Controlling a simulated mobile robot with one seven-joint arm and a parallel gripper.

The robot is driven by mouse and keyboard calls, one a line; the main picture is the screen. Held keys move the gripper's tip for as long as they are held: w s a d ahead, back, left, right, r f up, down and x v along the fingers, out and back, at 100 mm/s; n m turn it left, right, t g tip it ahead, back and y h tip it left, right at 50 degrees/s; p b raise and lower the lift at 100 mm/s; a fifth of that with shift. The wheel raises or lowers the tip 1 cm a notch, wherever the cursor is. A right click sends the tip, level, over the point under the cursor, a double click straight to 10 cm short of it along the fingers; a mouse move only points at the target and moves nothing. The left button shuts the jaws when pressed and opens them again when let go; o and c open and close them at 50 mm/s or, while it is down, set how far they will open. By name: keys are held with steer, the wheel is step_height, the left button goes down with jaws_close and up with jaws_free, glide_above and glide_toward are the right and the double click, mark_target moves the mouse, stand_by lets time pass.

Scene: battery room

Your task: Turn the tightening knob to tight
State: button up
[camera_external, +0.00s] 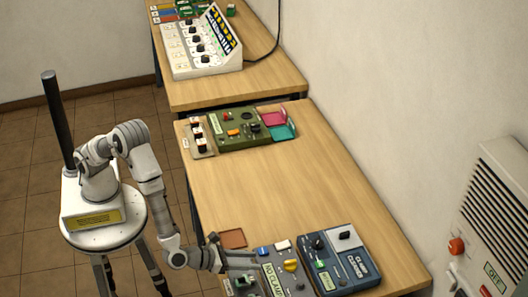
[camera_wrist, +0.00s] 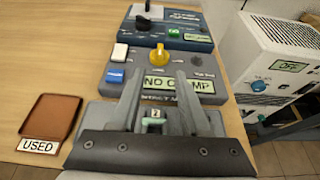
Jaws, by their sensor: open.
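The grey control box (camera_external: 262,263) stands at the front of the near table; it also shows in the wrist view (camera_wrist: 128,74). On it a yellow knob (camera_wrist: 160,53) stands beyond my fingertips and also shows in the external view (camera_external: 291,265). I cannot tell whether this is the tightening knob, as the small lettering is unreadable. The box display (camera_wrist: 172,84) reads "NO CLAMP", partly hidden by my fingers. My gripper (camera_wrist: 159,80) is open over the box, with its fingers pointing toward the knob. It also shows in the external view (camera_external: 243,262). Nothing is held.
A blue button (camera_wrist: 115,75) and a white switch (camera_wrist: 121,51) sit left of the knob. A blue device (camera_external: 340,262) stands right of the box. A brown tray (camera_external: 232,238) marked "USED" lies beside it. The middle tabletop (camera_external: 255,190) is clear.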

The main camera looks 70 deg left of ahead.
mark_target(287, 262)
steer(key=x, duration=1.1)
steer(key=shift+w, duration=0.1)
jaws_close()
